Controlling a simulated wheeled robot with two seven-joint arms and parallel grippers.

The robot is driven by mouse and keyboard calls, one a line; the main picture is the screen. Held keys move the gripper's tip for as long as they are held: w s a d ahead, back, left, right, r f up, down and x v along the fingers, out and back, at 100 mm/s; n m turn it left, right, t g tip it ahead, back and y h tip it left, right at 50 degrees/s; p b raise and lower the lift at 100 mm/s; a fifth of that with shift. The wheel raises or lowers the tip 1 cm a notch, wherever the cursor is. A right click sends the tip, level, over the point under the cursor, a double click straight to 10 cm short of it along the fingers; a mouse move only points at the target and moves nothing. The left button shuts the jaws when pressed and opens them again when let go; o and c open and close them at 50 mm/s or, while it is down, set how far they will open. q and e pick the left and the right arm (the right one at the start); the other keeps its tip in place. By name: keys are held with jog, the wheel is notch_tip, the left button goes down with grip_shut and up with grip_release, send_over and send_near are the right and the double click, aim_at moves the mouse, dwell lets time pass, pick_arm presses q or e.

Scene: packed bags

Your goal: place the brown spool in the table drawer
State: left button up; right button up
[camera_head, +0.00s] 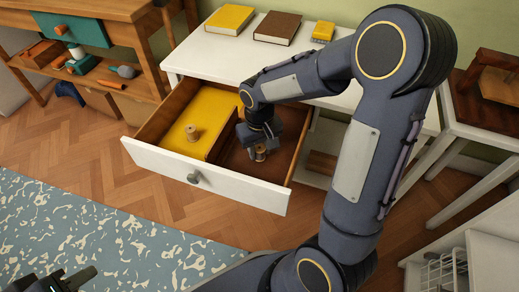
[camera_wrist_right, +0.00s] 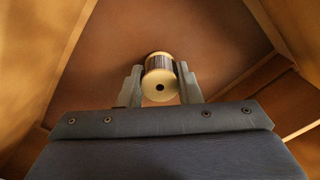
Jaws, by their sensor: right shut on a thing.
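The white-fronted table drawer (camera_head: 235,188) is pulled open. A divider splits it into a yellow-lined left part and a brown-lined right part. My right gripper (camera_head: 259,147) reaches down into the right part, shut on a brown spool (camera_head: 260,154). In the right wrist view the spool (camera_wrist_right: 160,78), with pale ends and dark brown winding, sits between the two fingers (camera_wrist_right: 160,88), close over the brown floor. I cannot tell if it touches that floor. Another tan spool (camera_head: 192,133) stands upright in the yellow part. My left gripper (camera_head: 62,281) is partly in view at the bottom left.
The white table top (camera_head: 220,55) holds a yellow book (camera_head: 230,19), a brown book (camera_head: 277,28) and a small yellow box (camera_head: 323,31). A wooden shelf (camera_head: 120,12) with tools stands at left. A wire rack (camera_head: 445,270) is at lower right. Drawer walls surround my right gripper.

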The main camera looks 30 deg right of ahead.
aim_at(259, 147)
jog(key=o, duration=0.5)
jog(key=shift+f, duration=0.2)
jog(key=o, duration=0.5)
jog(key=shift+c, duration=0.2)
jog(key=shift+r, duration=0.1)
notch_tip(259, 147, up, 11)
jog(key=p, duration=0.5)
jog(key=s+a+r+t+y, duration=0.2)
jog(key=s+r, duration=0.1)
jog(key=s, duration=0.5)
jog(key=s+a+r+t+y, duration=0.1)
jog(key=s+a+r+t, duration=0.1)
jog(key=s, duration=0.7)
jog(key=shift+r+m+t+y, duration=0.3)
jog(key=shift+r+t+y, duration=0.15)
jog(key=shift+t, duration=0.35)
